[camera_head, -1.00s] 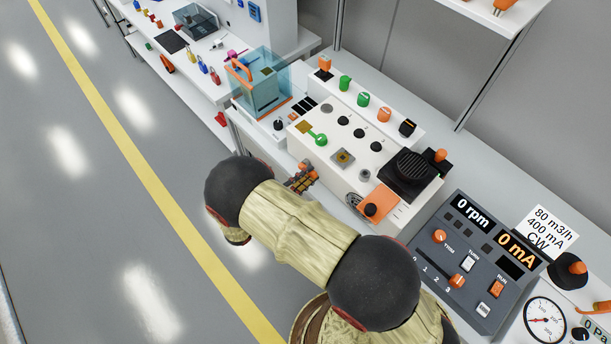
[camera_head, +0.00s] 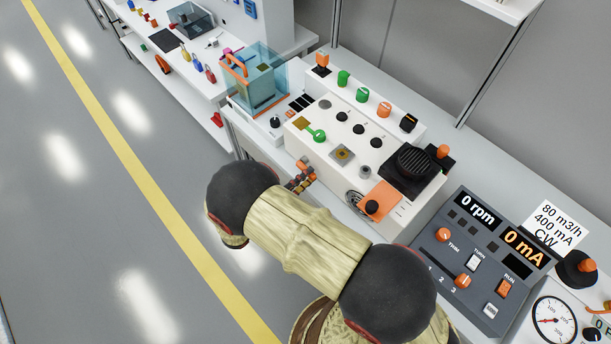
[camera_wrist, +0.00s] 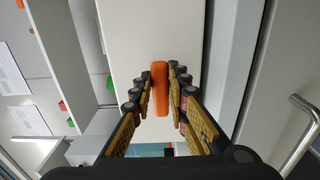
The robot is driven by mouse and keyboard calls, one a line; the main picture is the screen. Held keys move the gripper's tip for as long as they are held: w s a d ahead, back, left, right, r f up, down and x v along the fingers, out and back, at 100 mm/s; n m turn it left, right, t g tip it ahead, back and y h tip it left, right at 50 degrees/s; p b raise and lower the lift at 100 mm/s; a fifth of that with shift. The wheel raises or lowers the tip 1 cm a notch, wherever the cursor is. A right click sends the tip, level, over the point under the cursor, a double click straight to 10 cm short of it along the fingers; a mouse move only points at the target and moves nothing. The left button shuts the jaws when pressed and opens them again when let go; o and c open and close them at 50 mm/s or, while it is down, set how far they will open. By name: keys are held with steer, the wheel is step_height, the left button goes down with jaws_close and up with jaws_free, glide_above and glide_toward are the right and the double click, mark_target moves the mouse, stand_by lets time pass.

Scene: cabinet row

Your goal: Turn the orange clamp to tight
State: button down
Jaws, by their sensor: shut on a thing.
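The orange clamp (camera_wrist: 160,88) is a narrow orange bar standing upright in the wrist view, against a pale front panel. My gripper (camera_wrist: 160,80) has its ribbed yellow-and-dark fingers on either side of the bar and is shut on it. In the head view, my gripper (camera_head: 302,177) is at the front face of the white bench unit, and a small part of the orange clamp (camera_head: 301,164) shows beside the fingers. My arm hides part of the area below. I cannot read any tight or loose marking.
The white unit (camera_head: 390,165) carries several knobs, a green lever (camera_head: 317,134) and a black grille (camera_head: 412,165). An orange plate with a black knob (camera_head: 372,207) is right of the gripper. A grey control panel (camera_head: 475,262) stands further right. Open floor (camera_head: 90,220) lies left.

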steer(key=c, duration=1.8)
jaws_free()
steer(key=shift+o, duration=0.4)
steer(key=v, duration=1.2)
